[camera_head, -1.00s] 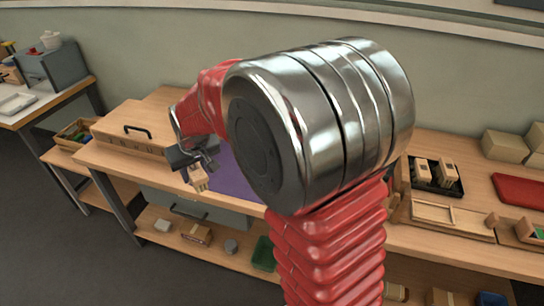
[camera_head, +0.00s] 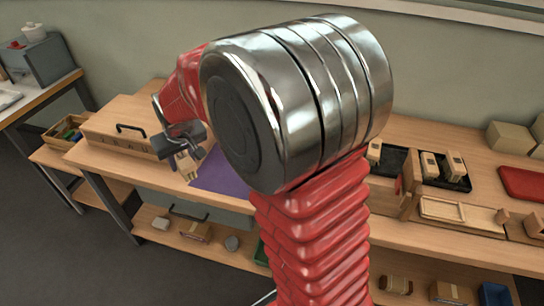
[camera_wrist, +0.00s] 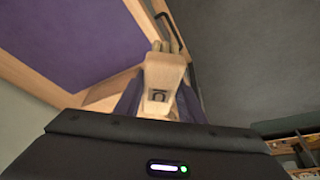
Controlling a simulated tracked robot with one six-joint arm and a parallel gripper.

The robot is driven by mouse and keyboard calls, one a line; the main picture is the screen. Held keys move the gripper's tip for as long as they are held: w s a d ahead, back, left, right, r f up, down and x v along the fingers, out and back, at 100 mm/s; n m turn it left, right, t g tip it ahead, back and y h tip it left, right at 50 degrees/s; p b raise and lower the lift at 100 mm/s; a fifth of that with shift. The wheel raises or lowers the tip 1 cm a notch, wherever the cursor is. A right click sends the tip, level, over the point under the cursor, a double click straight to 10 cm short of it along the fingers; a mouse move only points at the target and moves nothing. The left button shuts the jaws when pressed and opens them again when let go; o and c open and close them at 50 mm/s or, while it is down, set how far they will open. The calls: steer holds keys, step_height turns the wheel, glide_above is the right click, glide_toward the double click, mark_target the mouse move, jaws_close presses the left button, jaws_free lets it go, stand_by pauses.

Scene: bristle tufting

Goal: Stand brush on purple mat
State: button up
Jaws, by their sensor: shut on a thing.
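My gripper (camera_head: 184,150) is shut on the brush (camera_head: 186,168), a pale wooden block with prongs or tufts at one end. In the head view, the tufted end points down beside the left part of the purple mat (camera_head: 222,180). In the wrist view, the brush (camera_wrist: 163,72) sits between the two dark fingers (camera_wrist: 158,100), with a dark mark on its near face. There, the purple mat (camera_wrist: 75,40) lies to the left of the brush. I cannot tell the gap between brush and bench. My arm hides much of the mat in the head view.
A wooden case with a black handle (camera_head: 118,138) stands left of my gripper. A black tray (camera_head: 402,161) holding several wooden blocks, a wooden tray (camera_head: 440,209) and a red mat (camera_head: 525,185) lie to the right. The lower shelf (camera_head: 155,245) carries small items.

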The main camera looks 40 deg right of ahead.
steer(key=shift+d, duration=0.3)
steer(key=s+d+f+n+y, duration=0.1)
steer(key=s+d, duration=0.3)
steer(key=d, duration=0.6)
steer(key=s+d+f+n+y, duration=0.1)
steer(key=s+d+f+n, duration=0.1)
steer(key=d, duration=0.9)
steer(key=s+d+f+n, duration=0.2)
steer(key=s+d+n, duration=0.2)
steer(key=d, duration=0.6)
steer(key=shift+s+d+g+y, duration=0.35)
steer(key=shift+s+g+y, duration=0.05)
steer(key=shift+s, duration=0.45)
steer(key=shift+f, duration=3.15)
steer(key=shift+f, duration=1.9)
